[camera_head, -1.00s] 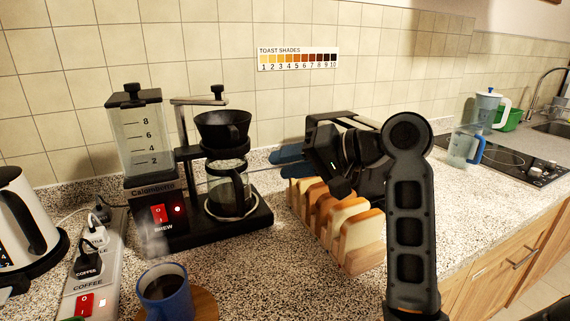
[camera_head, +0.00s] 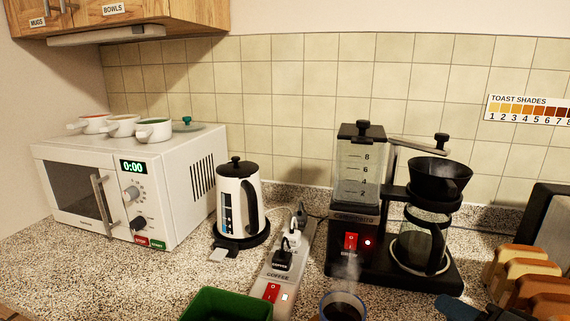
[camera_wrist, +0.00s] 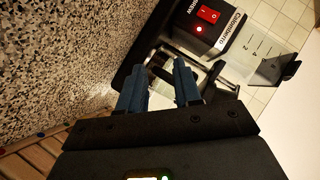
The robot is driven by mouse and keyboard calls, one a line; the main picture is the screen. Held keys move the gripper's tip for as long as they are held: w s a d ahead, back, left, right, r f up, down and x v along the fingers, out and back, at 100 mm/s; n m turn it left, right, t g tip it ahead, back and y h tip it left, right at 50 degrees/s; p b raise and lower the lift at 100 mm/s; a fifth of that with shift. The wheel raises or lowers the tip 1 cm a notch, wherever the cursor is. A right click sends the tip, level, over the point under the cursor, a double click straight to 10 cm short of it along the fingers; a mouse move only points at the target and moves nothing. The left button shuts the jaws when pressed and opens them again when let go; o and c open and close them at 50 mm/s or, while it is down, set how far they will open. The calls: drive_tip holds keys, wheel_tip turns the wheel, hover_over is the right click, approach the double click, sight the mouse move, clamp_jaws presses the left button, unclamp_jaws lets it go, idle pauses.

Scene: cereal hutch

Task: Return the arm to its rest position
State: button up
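My gripper (camera_wrist: 159,67) has two blue fingers, apart with nothing seen between them in the wrist view. In the head view only dark blue parts of my gripper (camera_head: 470,309) show at the bottom right edge, in front of the toast rack; most of my arm is out of the picture. The coffee maker (camera_head: 355,215) stands behind and to the left of it, its red light lit. The coffee maker also shows in the wrist view (camera_wrist: 216,22), beyond the fingers.
Toast slices (camera_head: 515,265) stand at the right edge. A blue mug (camera_head: 328,307) of dark coffee and a green bin (camera_head: 225,305) are at the front. A power strip (camera_head: 275,270), white kettle (camera_head: 238,195) and microwave (camera_head: 165,190) with cups on top stand leftward.

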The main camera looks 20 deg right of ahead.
drive_tip(key=shift+n+h, duration=0.5)
drive_tip(key=shift+n, duration=0.4)
drive_tip(key=s+a+f, duration=0.1)
drive_tip(key=s, duration=0.1)
drive_tip(key=s+a+f+p, duration=0.1)
drive_tip(key=a, duration=0.1)
drive_tip(key=s+a+f, duration=0.1)
drive_tip(key=s+a, duration=0.1)
drive_tip(key=shift+s+a+f, duration=0.2)
drive_tip(key=shift+s+f, duration=0.05)
drive_tip(key=shift+s, duration=0.05)
drive_tip(key=s+a+r+n+y+p, duration=0.1)
drive_tip(key=s+a+n, duration=0.3)
drive_tip(key=s, duration=0.5)
drive_tip(key=s+a+r+n+t+p, duration=0.1)
drive_tip(key=s+a+r+n+p, duration=0.2)
drive_tip(key=s, duration=0.7)
drive_tip(key=a+r+n, duration=0.1)
drive_tip(key=a+n, duration=0.1)
drive_tip(key=n, duration=0.1)
drive_tip(key=shift+s+a+r+y, duration=0.3)
drive_tip(key=shift+r+y, duration=0.05)
drive_tip(key=shift+y, duration=0.05)
